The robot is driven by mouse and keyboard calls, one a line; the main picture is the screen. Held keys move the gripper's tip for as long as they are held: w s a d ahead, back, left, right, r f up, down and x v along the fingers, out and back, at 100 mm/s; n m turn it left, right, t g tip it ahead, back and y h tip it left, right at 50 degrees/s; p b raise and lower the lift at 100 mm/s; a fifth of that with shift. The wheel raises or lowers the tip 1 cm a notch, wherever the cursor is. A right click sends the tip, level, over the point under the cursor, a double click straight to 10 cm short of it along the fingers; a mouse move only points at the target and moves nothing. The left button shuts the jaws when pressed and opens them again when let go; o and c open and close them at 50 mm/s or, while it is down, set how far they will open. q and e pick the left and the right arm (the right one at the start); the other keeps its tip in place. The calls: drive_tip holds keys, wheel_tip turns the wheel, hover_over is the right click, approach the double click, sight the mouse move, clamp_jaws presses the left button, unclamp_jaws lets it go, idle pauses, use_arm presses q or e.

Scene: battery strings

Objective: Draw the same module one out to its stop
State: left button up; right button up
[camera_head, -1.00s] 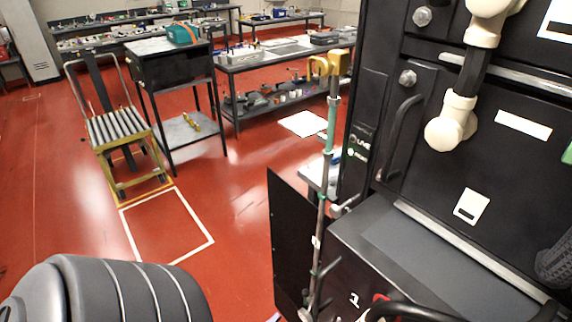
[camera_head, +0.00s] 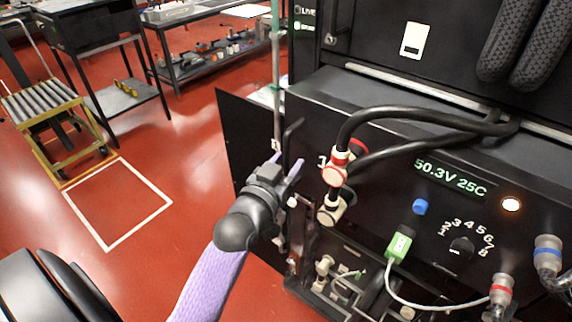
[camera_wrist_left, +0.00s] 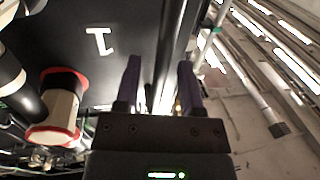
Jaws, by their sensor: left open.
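The black module front marked 1 (camera_head: 360,165) juts out from the rack, with its grey top showing. A thin black upright handle (camera_head: 290,138) stands at its left edge. My left gripper (camera_head: 286,163) is open at that edge, its purple fingers pointing up toward the handle. In the left wrist view my open fingers (camera_wrist_left: 160,80) stand on either side of a dark upright bar (camera_wrist_left: 172,40), with the white 1 (camera_wrist_left: 100,40) to their left. I cannot tell whether they touch the bar. My right gripper is out of view.
Red and white connectors with black cables (camera_head: 337,170) sit right beside the 1. A green plug (camera_head: 399,244) and dial (camera_head: 461,245) are farther right. A pole (camera_head: 276,80) and black panel (camera_head: 240,140) stand left.

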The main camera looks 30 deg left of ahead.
use_arm(q)
drive_tip(key=shift+w, duration=0.2)
clamp_jaws()
idle(1.3)
